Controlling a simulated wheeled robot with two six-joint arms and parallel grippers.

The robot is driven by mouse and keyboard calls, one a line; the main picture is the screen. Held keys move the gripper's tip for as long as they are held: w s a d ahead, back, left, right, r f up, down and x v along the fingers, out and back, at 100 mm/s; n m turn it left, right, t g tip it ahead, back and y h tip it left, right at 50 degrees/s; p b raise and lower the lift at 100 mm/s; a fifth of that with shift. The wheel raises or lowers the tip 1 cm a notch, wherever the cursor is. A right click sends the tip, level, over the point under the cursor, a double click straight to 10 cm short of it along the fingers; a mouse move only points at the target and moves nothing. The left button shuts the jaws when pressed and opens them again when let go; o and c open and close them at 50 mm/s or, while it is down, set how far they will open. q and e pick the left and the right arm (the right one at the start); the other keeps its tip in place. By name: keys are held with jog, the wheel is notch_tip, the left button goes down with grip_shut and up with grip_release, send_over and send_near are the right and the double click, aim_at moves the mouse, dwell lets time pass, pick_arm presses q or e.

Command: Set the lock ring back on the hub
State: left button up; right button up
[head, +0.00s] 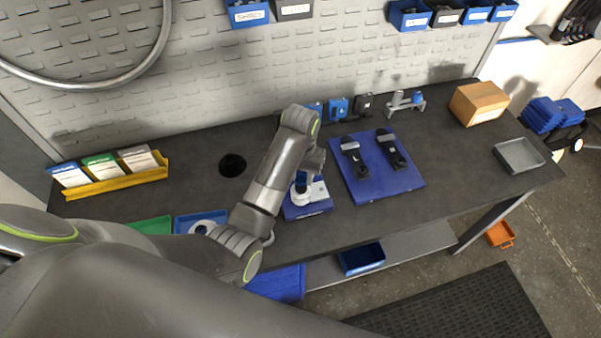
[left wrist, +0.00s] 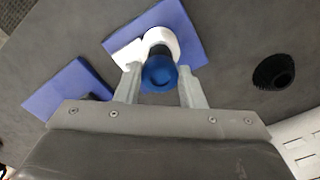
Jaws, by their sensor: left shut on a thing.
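My left gripper (head: 302,178) reaches down over the bench at a white round part (head: 303,197), which looks like the hub, on a small blue pad (head: 318,209). In the left wrist view the fingers (left wrist: 160,88) are shut on a blue round piece (left wrist: 158,73), probably the lock ring. The white part (left wrist: 160,40) shows just beyond the blue piece and is partly covered by it. I cannot tell whether the two touch. My right gripper is not in view.
A blue mat (head: 362,194) with two black pieces lies right of the pad. A blue tray (head: 182,222) holds a whitish ring-like part. A cardboard box (head: 478,103) and grey tray (head: 519,155) stand far right.

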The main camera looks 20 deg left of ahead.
pick_arm(q)
jog(key=shift+f, duration=0.35)
dwell(0.3)
jog(key=o, duration=1)
jog(key=shift+o, duration=0.2)
jog(key=shift+r, duration=0.1)
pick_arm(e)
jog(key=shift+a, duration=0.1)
